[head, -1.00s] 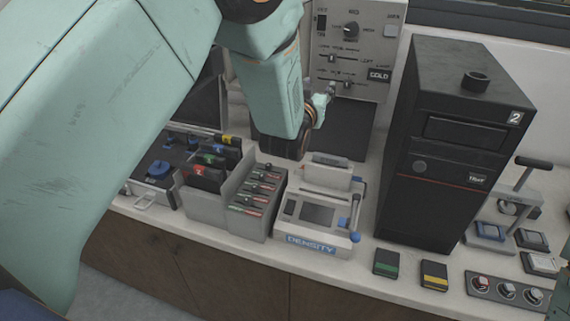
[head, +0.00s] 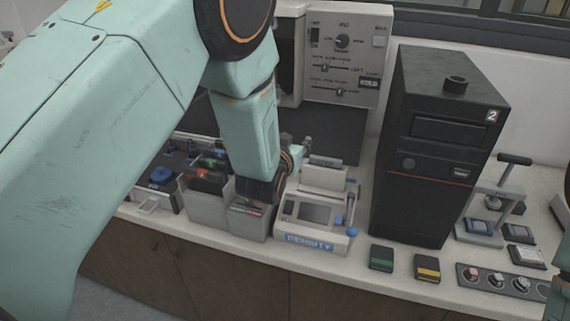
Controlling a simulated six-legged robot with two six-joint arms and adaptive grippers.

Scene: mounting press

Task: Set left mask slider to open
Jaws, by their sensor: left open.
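The grey control panel (head: 383,44) is at the top centre in the head view. It has two horizontal slider tracks. The upper slider knob (head: 325,67), on the row with LEFT printed at its right end, sits left of the middle of the panel. The lower slider knob (head: 340,92) sits a little further right. My left gripper (head: 304,147) is open, below the panel and apart from both sliders, above the back of the density device. Its fingers are small and partly hidden by my wrist. My right gripper is out of view.
The density device (head: 291,239) stands below my left gripper. A grey card rack (head: 237,224) is left of it, partly behind my wrist. A tall black unit (head: 425,150) stands right of the panel. Green (head: 381,258) and yellow (head: 427,267) marked blocks lie at the front edge.

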